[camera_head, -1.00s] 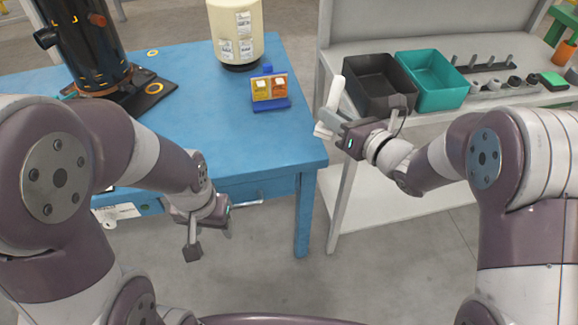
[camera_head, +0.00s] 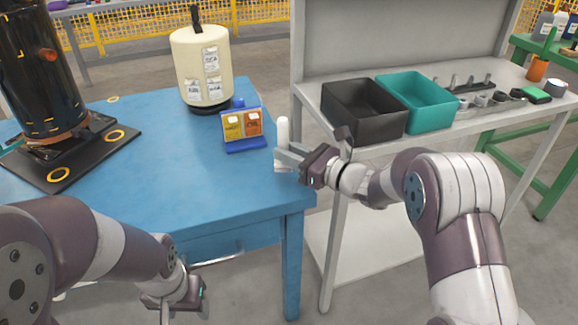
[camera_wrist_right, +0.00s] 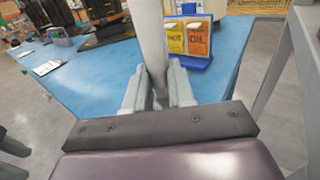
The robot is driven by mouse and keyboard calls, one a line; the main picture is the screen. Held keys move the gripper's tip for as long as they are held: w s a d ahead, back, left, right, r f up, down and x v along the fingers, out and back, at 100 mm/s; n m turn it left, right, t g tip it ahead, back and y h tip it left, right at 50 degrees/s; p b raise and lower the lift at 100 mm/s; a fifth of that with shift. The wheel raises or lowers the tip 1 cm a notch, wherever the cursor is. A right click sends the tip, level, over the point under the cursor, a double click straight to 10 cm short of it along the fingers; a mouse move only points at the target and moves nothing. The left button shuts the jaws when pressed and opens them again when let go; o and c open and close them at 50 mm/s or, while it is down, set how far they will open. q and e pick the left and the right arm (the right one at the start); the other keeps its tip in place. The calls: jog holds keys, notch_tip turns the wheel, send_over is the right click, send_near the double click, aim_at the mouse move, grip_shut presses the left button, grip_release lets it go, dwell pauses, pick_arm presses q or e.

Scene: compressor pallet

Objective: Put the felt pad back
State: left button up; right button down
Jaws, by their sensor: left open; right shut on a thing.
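My right gripper (camera_head: 284,157) is shut on a long, pale white piece (camera_head: 283,131), held near upright by the right edge of the blue table. I cannot tell for certain that it is the felt pad. In the right wrist view this white piece (camera_wrist_right: 151,40) stands between the two fingers (camera_wrist_right: 159,88), its lower end hidden between them. No other thing is clearly a felt pad. My left gripper (camera_head: 172,308) is open and empty low in front of the blue table, its fingertips partly cut off by the bottom edge.
The blue table (camera_head: 190,165) holds a blue stand with yellow and orange cards (camera_head: 243,128), a cream tank (camera_head: 203,68) and a black cylinder (camera_head: 40,75). On the grey bench (camera_head: 450,125) are a black bin (camera_head: 365,112), a teal bin (camera_head: 428,108) and small parts. The table's front middle is clear.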

notch_tip(320, 180, down, 3)
jog(key=shift+f+b, duration=0.1)
jog(key=shift+b, duration=0.25)
jog(key=shift+f, duration=0.1)
jog(key=c, duration=1)
grip_release()
jog(key=shift+o, duration=0.2)
